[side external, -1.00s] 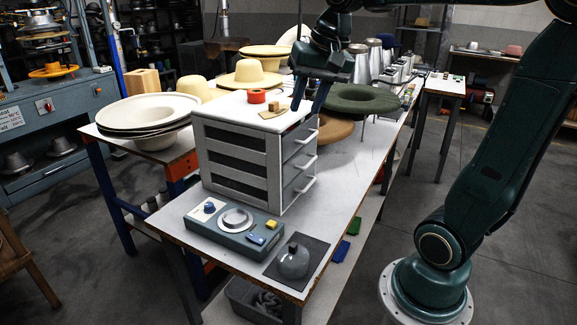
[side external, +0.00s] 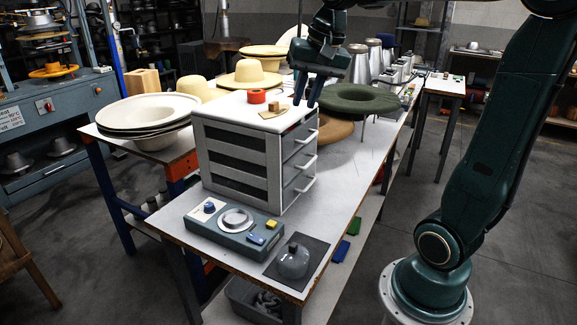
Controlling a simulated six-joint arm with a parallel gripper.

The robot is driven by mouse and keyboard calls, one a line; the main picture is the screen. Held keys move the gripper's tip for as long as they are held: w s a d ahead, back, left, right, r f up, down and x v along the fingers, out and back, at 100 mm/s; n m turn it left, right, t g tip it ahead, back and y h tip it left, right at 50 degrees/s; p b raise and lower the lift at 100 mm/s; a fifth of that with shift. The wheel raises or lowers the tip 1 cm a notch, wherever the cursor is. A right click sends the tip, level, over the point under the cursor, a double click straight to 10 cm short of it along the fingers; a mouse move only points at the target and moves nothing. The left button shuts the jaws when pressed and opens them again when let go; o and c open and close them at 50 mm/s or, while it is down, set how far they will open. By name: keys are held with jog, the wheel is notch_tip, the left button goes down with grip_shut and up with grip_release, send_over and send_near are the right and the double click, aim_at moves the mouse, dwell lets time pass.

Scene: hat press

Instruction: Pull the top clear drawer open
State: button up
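A small grey and white drawer unit (side external: 238,160) stands on the white workbench, with three drawers stacked in it. The top drawer (side external: 293,145) is shut, and its pale bar handle (side external: 308,137) sticks out on the right-hand front. The two lower drawers are also shut, with similar handles. My gripper (side external: 306,102) points down above the unit's far right top edge, higher than the top handle and apart from it. Its two fingers are spread with a gap between them, and nothing shows in it.
An orange-red tape roll (side external: 256,96) and a small brown block (side external: 274,107) lie on the unit. A green hat (side external: 360,98) sits close behind my gripper. Pale hats (side external: 148,112) are stacked at left. A control box (side external: 235,223) stands in front. The bench right of the handles is clear.

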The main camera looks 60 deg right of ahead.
jog(key=w+d+m, duration=0.1)
jog(key=d+m, duration=0.1)
jog(key=d, duration=0.4)
jog(key=w+d+f+m+g, duration=0.1)
jog(key=d+m, duration=0.2)
jog(key=d, duration=0.4)
jog(key=w+d+f+m, duration=0.1)
jog(key=d+m, duration=0.1)
jog(key=d, duration=0.4)
jog(key=shift+w+d+f+m, duration=0.25)
jog(key=shift+w+d+m, duration=0.1)
jog(key=shift+w+m, duration=0.05)
jog(key=shift+f, duration=0.2)
jog(key=x, duration=1.3)
jog(key=shift+s+a+f+g, duration=0.15)
jog(key=shift+s+f+g, duration=0.05)
jog(key=shift+f+g, duration=0.1)
grip_shut()
